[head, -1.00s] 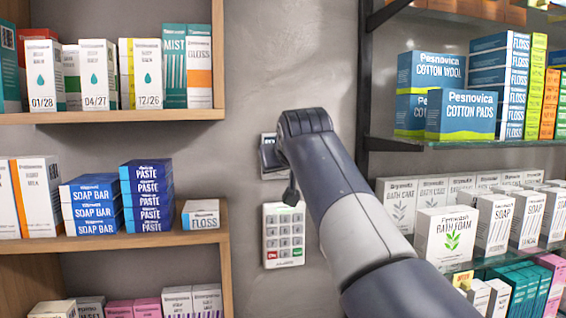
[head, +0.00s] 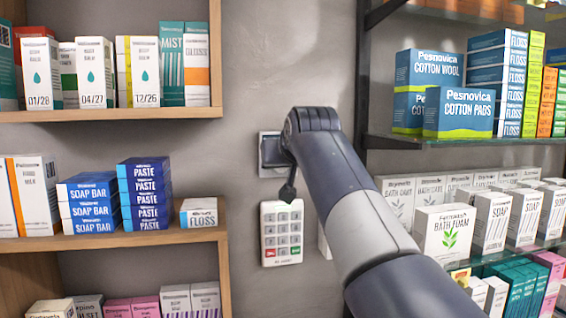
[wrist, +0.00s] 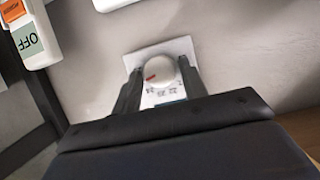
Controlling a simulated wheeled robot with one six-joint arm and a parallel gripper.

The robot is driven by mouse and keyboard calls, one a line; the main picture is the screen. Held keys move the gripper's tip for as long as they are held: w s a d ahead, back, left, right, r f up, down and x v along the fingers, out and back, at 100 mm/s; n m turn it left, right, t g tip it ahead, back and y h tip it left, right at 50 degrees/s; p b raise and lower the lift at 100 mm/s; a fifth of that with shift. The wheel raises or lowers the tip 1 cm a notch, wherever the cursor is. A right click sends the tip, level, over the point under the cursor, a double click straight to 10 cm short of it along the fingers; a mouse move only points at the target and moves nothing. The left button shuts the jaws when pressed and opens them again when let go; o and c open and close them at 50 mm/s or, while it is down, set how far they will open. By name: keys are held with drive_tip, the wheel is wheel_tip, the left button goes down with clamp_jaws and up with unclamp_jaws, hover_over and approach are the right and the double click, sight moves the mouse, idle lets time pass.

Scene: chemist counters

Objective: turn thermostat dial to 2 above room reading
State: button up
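The thermostat dial (wrist: 160,71) is a round white knob with a red mark on its left part, seen in the wrist view. It sits on a white wall plate (wrist: 184,46). My gripper (wrist: 160,78) has one dark finger on each side of the dial, with narrow gaps showing; contact cannot be told. In the head view my gripper (head: 288,177) is at a square wall plate (head: 268,138) and hides most of it, including any dial. The room reading is not legible.
A white keypad (head: 282,232) is on the wall just below my gripper. Another white object (head: 324,244) is half hidden behind my arm. Wooden shelves (head: 110,114) stand left and glass shelves (head: 465,143) right, all stocked. An OFF switch (wrist: 31,41) shows in the wrist view.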

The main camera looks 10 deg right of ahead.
drive_tip(key=shift+o, duration=1.3)
drive_tip(key=shift+s, duration=0.1)
drive_tip(key=b+v, duration=0.2)
drive_tip(key=v, duration=0.8)
drive_tip(key=shift+s, duration=0.35)
drive_tip(key=shift+r, duration=0.15)
drive_tip(key=p+x, duration=0.2)
drive_tip(key=x, duration=0.8)
drive_tip(key=shift+w, duration=0.4)
